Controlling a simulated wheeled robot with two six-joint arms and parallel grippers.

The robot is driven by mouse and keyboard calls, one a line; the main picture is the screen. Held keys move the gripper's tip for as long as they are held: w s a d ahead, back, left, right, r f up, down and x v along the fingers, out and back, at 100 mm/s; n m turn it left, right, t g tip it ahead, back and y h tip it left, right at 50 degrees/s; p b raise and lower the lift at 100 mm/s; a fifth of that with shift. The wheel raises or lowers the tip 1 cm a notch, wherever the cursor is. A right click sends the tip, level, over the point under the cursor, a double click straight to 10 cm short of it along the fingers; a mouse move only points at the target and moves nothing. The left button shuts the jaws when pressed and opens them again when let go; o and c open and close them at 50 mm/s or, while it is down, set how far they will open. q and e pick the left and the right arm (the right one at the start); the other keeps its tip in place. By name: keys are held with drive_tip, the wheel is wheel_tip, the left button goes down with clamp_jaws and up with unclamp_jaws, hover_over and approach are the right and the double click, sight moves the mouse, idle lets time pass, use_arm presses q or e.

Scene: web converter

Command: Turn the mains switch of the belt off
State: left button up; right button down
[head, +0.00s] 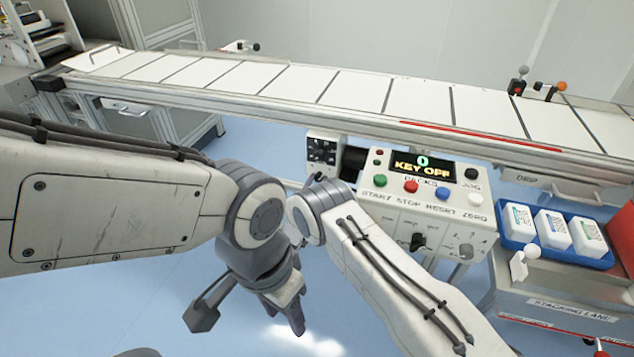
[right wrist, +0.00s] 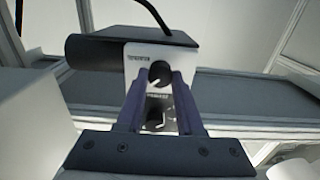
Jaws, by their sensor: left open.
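A small white-and-black box (head: 323,148) sits under the belt's front rail, with a black cylinder beside it. In the right wrist view a white-faced box (right wrist: 138,58) carries a black rotary knob (right wrist: 159,74) with a white pointer mark and a second dark knob (right wrist: 155,118) below. Its labels are unreadable. My right gripper (right wrist: 157,80) has its fingers on either side of the upper knob; whether they touch it is unclear. The right arm's end is partly hidden in the head view. My left gripper (head: 250,318) hangs open and empty over the floor.
A control console (head: 400,205) with coloured buttons reads "0 KEY OFF" and has a black selector (head: 417,242). The white belt (head: 290,85) runs across behind. A blue tray (head: 515,236) with white packs stands at right. Blue floor lies below my left gripper.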

drive_tip(key=shift+f+n, duration=0.1)
drive_tip(key=shift+n, duration=0.2)
drive_tip(key=n+b, duration=0.1)
drive_tip(key=n, duration=0.1)
drive_tip(key=shift+n+b, duration=0.4)
drive_tip(key=n+b, duration=0.1)
drive_tip(key=n, duration=0.3)
drive_tip(key=shift+a, duration=0.1)
drive_tip(key=n+b, duration=0.1)
drive_tip(key=n, duration=0.9)
drive_tip(key=shift+f, duration=0.1)
drive_tip(key=shift+n, duration=0.4)
drive_tip(key=c, duration=0.5)
unclamp_jaws()
drive_tip(key=shift+c, duration=0.2)
